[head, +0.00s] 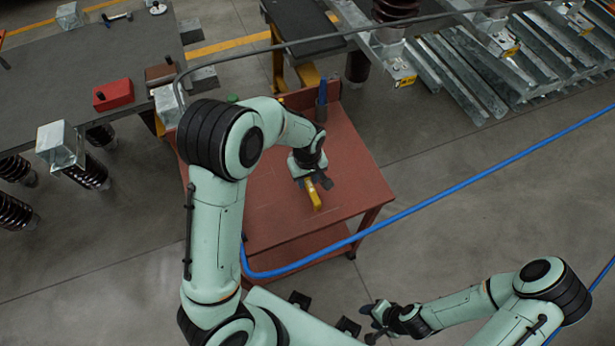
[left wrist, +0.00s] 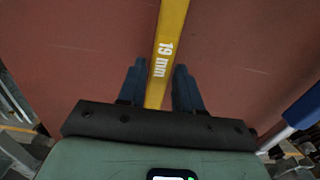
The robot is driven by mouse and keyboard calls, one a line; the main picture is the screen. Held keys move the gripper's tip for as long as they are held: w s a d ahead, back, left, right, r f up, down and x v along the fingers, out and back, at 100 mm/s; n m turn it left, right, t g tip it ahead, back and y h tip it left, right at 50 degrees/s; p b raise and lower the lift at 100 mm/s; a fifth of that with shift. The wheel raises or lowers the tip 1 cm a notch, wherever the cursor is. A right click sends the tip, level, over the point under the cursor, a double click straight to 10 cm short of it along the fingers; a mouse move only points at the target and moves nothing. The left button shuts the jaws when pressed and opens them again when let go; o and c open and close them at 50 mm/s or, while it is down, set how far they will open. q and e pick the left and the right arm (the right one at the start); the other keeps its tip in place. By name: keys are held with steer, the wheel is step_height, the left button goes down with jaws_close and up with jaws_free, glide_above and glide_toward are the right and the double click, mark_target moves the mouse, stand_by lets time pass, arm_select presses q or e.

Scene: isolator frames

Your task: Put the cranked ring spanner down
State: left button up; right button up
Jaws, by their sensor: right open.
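The yellow cranked ring spanner (head: 314,197) is over the red table top (head: 270,215); I cannot tell whether it touches the surface. In the left wrist view the spanner (left wrist: 168,50) runs between the two dark blue fingers, with "19 mm" printed on it. The spanner's ring ends are not clearly seen. My right gripper (head: 376,319) is open and empty, low in the head view, away from the table.
A blue upright object (head: 321,101) stands at the table's back edge. A blue cable (head: 430,205) crosses in front of the table's right side. A grey bench (head: 60,90) with a red box (head: 113,95) is at the left. The table top's front right is bare.

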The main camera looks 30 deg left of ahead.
mark_target(307, 181)
arm_select(q)
steer(key=shift+o, duration=0.6)
steer(key=shift+r, duration=0.1)
arm_select(e)
steer(key=shift+r, duration=0.1)
arm_select(q)
steer(key=shift+r, duration=0.3)
step_height(307, 181, up, 12)
steer(key=p, duration=0.1)
steer(key=shift+f, duration=0.2)
arm_select(e)
steer(key=shift+w+r, duration=0.7)
steer(key=shift+r, duration=0.1)
steer(key=shift+s, duration=0.1)
